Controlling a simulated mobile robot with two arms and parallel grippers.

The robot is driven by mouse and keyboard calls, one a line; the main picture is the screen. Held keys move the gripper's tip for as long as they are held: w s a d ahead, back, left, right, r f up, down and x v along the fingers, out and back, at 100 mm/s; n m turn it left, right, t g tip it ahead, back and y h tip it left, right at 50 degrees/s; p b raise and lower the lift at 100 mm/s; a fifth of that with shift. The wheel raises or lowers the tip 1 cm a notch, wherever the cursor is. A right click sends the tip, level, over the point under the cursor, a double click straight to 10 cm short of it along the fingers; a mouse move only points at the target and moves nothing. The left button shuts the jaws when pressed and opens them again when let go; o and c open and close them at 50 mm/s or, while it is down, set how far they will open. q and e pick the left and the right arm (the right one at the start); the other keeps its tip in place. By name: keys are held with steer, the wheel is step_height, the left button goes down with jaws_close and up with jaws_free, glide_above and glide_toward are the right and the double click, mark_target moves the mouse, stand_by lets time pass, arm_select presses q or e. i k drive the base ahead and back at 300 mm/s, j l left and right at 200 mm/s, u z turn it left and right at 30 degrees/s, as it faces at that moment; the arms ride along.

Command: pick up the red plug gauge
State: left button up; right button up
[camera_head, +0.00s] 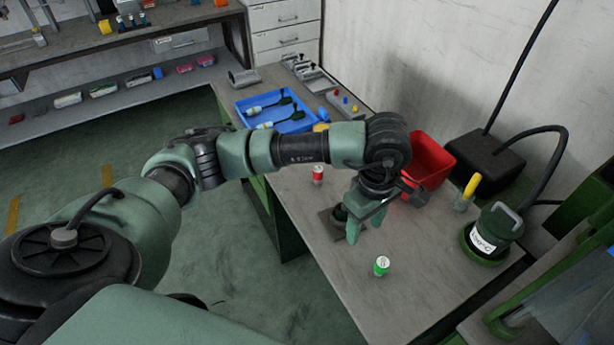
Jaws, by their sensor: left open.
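The red plug gauge (318,174) is a small upright red cylinder with a pale top. It stands on the grey workbench (345,288), just below my left forearm in the picture. My left gripper (364,222) points down over the bench, to the right of and nearer than the red gauge. Its fingers are apart and I see nothing held between them. A similar green plug gauge (381,265) stands nearer than the gripper. My right gripper does not show.
A dark square block (328,224) sits partly behind the left fingers. A red bin (432,158), a yellow-handled tool (471,187) and a green labelled pot (492,232) stand at the right. A blue tray (243,108) with tools lies behind my arm.

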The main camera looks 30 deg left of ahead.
mark_target(318, 176)
steer(key=u, duration=0.95)
